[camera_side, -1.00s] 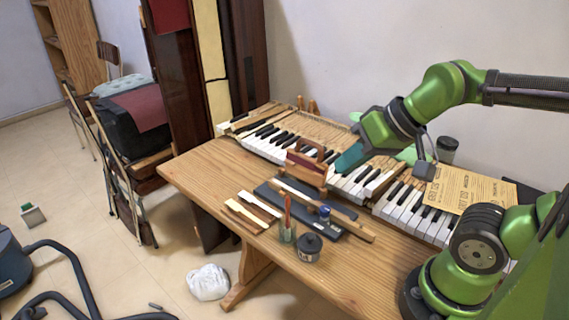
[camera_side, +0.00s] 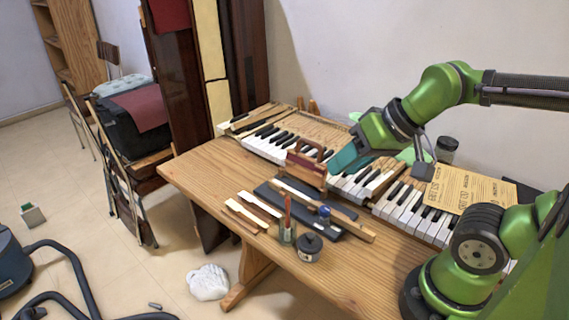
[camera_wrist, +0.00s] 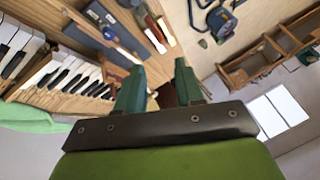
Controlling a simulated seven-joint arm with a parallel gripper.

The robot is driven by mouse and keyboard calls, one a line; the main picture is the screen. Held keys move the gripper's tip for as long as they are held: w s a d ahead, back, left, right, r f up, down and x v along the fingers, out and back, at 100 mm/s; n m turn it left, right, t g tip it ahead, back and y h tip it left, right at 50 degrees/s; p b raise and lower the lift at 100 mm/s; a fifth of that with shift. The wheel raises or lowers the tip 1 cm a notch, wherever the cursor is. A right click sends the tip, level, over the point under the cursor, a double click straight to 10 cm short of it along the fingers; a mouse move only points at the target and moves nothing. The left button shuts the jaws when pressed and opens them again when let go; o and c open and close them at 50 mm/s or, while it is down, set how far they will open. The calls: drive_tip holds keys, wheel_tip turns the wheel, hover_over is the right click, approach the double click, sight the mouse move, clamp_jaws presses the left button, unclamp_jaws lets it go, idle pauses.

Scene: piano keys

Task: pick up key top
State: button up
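Loose piano keys with pale tops (camera_side: 262,205) lie near the left front of the wooden table, beside a dark flat case. I cannot tell which one is the key top. In the wrist view, pale strips that look like these keys (camera_wrist: 154,41) are near the top middle, beyond the fingertips. My gripper (camera_side: 334,168), with teal fingers, hangs over the keyboard, right of a wooden block with a handle (camera_side: 307,168). In the wrist view, its two fingers (camera_wrist: 158,80) are apart with nothing between them.
The dark case (camera_side: 268,190) carries a long wooden strip. A cup of tools (camera_side: 287,234) and a dark jar (camera_side: 310,248) stand at the front. Piano key sections (camera_side: 270,145) run along the back. A paper sheet (camera_side: 465,190) lies at right. The table's left end is clear.

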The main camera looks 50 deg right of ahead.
drive_tip(key=w+f+n+g, duration=0.15)
drive_tip(key=w+g, duration=0.25)
drive_tip(key=w, duration=1.1)
drive_tip(key=n+g+h, duration=0.2)
drive_tip(key=g, duration=0.1)
hover_over(260, 207)
drive_tip(key=w, duration=0.6)
wheel_tip(260, 207, down, 6)
drive_tip(key=shift+w+r, duration=0.85)
drive_tip(key=shift+w, duration=0.05)
drive_tip(key=shift+n, duration=0.25)
drive_tip(key=f, duration=0.7)
drive_tip(key=d+f, duration=0.1)
drive_tip(key=f, duration=0.2)
drive_tip(key=shift+f, duration=0.25)
drive_tip(key=shift+a+f, duration=0.15)
drive_tip(key=shift+f, duration=1.35)
drive_tip(key=shift+a+f, duration=0.1)
drive_tip(key=shift+f, duration=1.35)
clamp_jaws()
